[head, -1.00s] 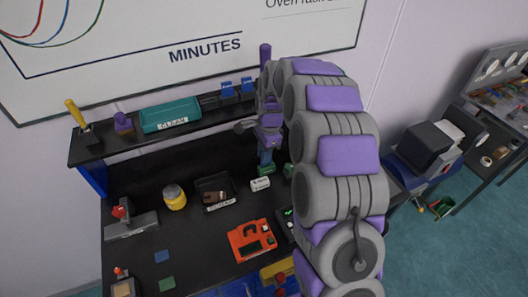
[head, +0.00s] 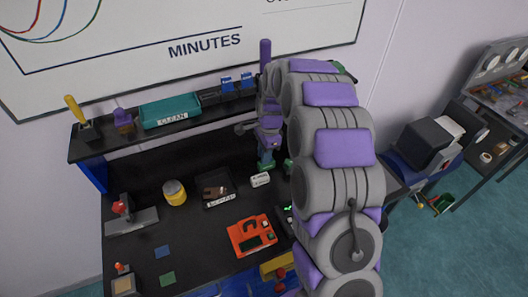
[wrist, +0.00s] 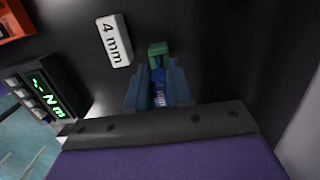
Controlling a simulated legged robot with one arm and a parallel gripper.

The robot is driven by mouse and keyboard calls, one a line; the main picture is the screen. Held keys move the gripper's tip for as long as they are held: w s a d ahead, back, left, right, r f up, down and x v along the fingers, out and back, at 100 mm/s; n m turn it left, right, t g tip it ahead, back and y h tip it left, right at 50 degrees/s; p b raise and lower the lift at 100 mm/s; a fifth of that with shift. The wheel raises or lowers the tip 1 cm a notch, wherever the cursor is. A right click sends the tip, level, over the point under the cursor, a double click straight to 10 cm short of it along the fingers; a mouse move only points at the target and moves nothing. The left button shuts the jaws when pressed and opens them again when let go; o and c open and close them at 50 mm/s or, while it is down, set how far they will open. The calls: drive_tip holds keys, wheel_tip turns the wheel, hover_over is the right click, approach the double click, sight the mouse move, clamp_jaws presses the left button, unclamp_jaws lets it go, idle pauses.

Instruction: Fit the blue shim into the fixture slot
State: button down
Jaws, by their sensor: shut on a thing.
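My gripper (wrist: 157,82) is shut on a blue shim (wrist: 160,98) with pale lettering, seen between its two bluish fingers in the wrist view. A green block (wrist: 158,48) lies right beyond the fingertips, in line with the shim; I cannot tell whether they touch. The fixture slot is not clearly visible. In the head view my gripper (head: 266,158) hangs low over the back right of the bench, and the shim cannot be made out there. A white "4 mm" block (wrist: 113,40) lies left of the fingers; it also shows in the head view (head: 260,180).
An orange device (head: 250,236) stands at the bench's front. A dark box with a green display (wrist: 42,88) is left of my gripper. A black tray (head: 217,190) and yellow jar (head: 174,192) stand farther left. A shelf with a teal tray (head: 170,111) runs above.

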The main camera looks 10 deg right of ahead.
drive_tip(key=shift+f, duration=0.5)
drive_tip(key=c, duration=0.9)
unclamp_jaws()
drive_tip(key=r, duration=0.5)
drive_tip(key=d+r+p, duration=0.1)
drive_tip(key=r, duration=0.5)
drive_tip(key=d+r, duration=0.1)
drive_tip(key=r, duration=0.5)
drive_tip(key=shift+w+r, duration=0.1)
drive_tip(key=shift+w, duration=0.15)
drive_tip(key=shift+s, duration=0.1)
